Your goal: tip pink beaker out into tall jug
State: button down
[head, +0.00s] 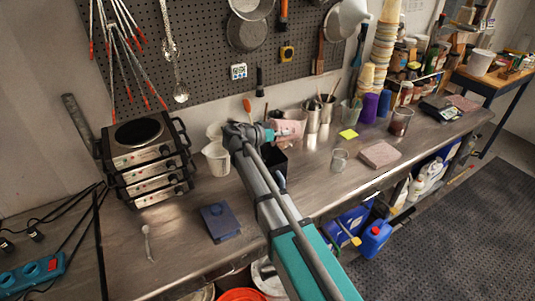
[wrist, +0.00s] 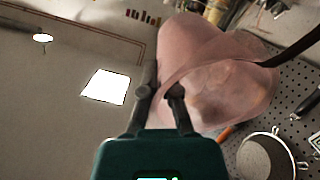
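The pink beaker (head: 288,128) is held up above the back of the steel bench, in front of the pegboard. In the wrist view the pink beaker (wrist: 225,75) is large, translucent and strongly tilted in the picture. My gripper (head: 270,134) is closed on the beaker's near edge; its fingers also show in the wrist view (wrist: 160,92). I cannot tell which is the tall jug.
Stacked hotplates (head: 148,158) stand at the left. A dark box (head: 274,160) is partly hidden behind my arm. Metal tool cups (head: 312,115), a small clear beaker (head: 339,160) and a pinkish block (head: 380,154) stand to the right.

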aim_at(290, 137)
jog(key=shift+s+a+r+t+h+b, duration=0.1)
jog(key=shift+a+r+t+h+b, duration=0.1)
jog(key=shift+r+h, duration=0.15)
jog(key=shift+a+r+t+h+b, duration=0.1)
jog(key=shift+r+t+h, duration=0.15)
jog(key=shift+r, duration=0.2)
dwell(0.4)
jog(key=shift+w+d+f+g+y+p, duration=0.2)
jog(key=shift+d+f+g+y+p, duration=0.1)
jog(key=shift+d+f+y, duration=0.25)
jog(key=shift+w+d+f+g+y+p, duration=0.15)
jog(key=shift+d+f+g+y, duration=0.2)
jog(key=shift+f, duration=0.45)
jog(key=shift+w+d+f+g+y+p, duration=0.2)
jog(key=shift+d+f+g+y+p, duration=0.1)
jog(key=shift+f+y, duration=0.35)
jog(key=shift+f, duration=0.4)
jog(key=shift+d+f+y, duration=0.1)
jog(key=shift+f+y, duration=0.1)
jog(key=shift+y, duration=0.05)
jog(key=w+d+f+m+g+y+p, duration=0.1)
jog(key=w+d+f+g+y+p, duration=0.2)
jog(key=d+f+g+y, duration=0.3)
jog(key=shift+w+d+f+y, duration=0.15)
jog(key=shift+d+f+y, duration=0.3)
jog(key=shift+y, duration=2.45)
